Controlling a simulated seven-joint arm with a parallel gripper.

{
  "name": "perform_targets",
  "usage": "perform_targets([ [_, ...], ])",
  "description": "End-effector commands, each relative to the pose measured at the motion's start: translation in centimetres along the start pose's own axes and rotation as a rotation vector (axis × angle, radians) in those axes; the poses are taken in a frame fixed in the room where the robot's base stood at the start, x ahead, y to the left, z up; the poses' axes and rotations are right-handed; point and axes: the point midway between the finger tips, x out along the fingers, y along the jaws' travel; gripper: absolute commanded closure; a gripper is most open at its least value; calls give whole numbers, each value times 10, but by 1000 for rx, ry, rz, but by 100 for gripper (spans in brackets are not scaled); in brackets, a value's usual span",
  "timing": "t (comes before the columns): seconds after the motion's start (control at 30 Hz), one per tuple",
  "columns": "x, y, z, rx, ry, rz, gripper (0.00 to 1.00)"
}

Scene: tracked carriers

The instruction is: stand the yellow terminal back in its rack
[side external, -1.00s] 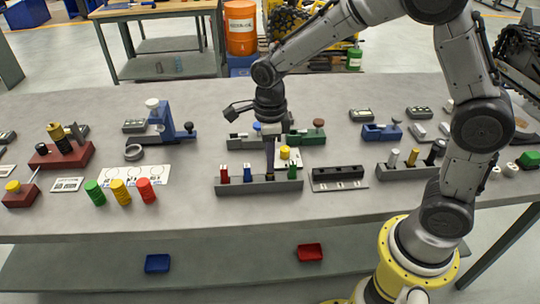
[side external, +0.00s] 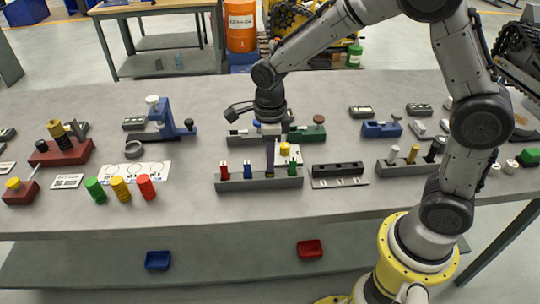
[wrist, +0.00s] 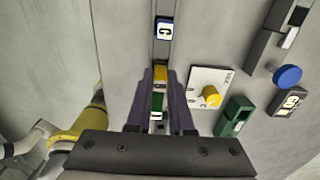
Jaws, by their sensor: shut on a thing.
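The grey rack (side external: 230,184) stands on the table in the side view, holding a red terminal (side external: 223,172), a blue terminal (side external: 247,171) and a green terminal (side external: 291,169). My gripper (side external: 269,174) points down at the rack between the blue and green ones. In the wrist view its two dark fingers (wrist: 161,78) are closed around the yellow terminal (wrist: 161,73), in line with the rack. The green terminal (wrist: 157,102) shows nearer and the blue one (wrist: 164,28) farther. The yellow terminal's lower end is hidden, so I cannot tell how deep it sits.
A yellow knob (side external: 285,149) on a white card lies just behind the rack. A black block (side external: 338,170) stands right of it, and stacked green, yellow and red discs (side external: 119,188) stand left. Fixtures line the back. The table's front strip is clear.

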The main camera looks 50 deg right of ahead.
Motion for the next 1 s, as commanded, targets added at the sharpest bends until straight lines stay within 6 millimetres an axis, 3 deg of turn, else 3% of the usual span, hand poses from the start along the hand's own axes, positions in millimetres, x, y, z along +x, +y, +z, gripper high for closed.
perform_targets([
  [0.7, 8, 0, 0, 0, 1, 0, 100],
  [0.73, 8, 0, 0, 0, 1, 0, 78],
  [0.8, 8, 0, 0, 0, 1, 0, 66],
  [0.9, 8, 0, 0, 0, 1, 0, 48],
  [1.0, 8, 0, 0, 0, 0, 0, 45],
])
